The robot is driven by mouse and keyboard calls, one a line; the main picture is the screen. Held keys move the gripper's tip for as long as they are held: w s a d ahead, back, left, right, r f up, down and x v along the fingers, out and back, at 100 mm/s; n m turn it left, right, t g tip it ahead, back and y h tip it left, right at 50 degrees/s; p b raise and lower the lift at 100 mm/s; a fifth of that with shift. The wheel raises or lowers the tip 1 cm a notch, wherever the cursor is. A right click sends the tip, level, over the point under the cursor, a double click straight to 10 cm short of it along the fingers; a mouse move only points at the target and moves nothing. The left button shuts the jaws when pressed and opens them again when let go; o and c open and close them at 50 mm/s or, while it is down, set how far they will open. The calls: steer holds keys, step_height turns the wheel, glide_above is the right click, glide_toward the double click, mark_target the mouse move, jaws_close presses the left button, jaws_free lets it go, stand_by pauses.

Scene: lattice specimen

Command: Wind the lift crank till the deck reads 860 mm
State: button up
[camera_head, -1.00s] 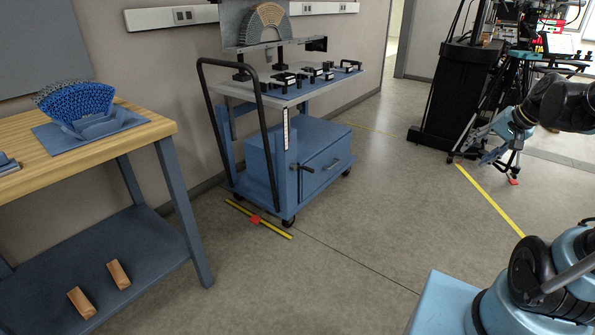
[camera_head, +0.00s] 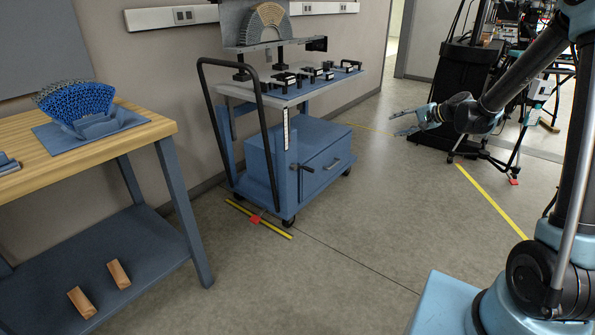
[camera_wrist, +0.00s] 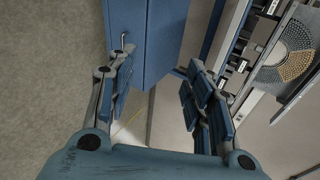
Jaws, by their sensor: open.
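The lift crank (camera_head: 304,169) is a small dark handle on the front corner post of the blue cart (camera_head: 262,172). A white scale strip (camera_head: 286,130) stands above it; its reading is too small to make out. The cart's deck (camera_head: 240,90) is grey and carries fixtures. My gripper (camera_head: 395,122) is open and empty, in the air to the right of the cart and apart from the crank. In the wrist view, my gripper's spread fingers (camera_wrist: 158,72) frame part of the blue cart body (camera_wrist: 150,35). I cannot clearly make out the crank there.
A wooden-topped bench (camera_head: 150,135) with a blue lattice specimen (camera_head: 78,103) stands at left. A yellow floor strip with a red piece (camera_head: 254,219) lies before the cart. The floor (camera_head: 330,230) between cart and my base is clear. Dark equipment (camera_head: 455,90) stands behind my gripper.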

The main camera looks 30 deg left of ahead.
steer(key=w+a+f+m+g+y, duration=0.1)
steer(key=a+f+y, duration=0.1)
steer(key=a+f, duration=0.6)
steer(key=w+a+f+m+y, duration=0.1)
steer(key=a+f+m+y, duration=0.1)
steer(key=a+f, duration=0.6)
steer(key=s+a+f+m+y, duration=0.1)
steer(key=s+a+f+m, duration=0.1)
steer(key=s+a+f, duration=0.2)
steer(key=s+a+f+m+y, duration=0.1)
steer(key=s+a+f, duration=0.4)
steer(key=f, duration=0.8)
steer(key=a, duration=0.3)
steer(key=shift+m+g+y, duration=0.3)
steer(key=shift+m+y, duration=0.1)
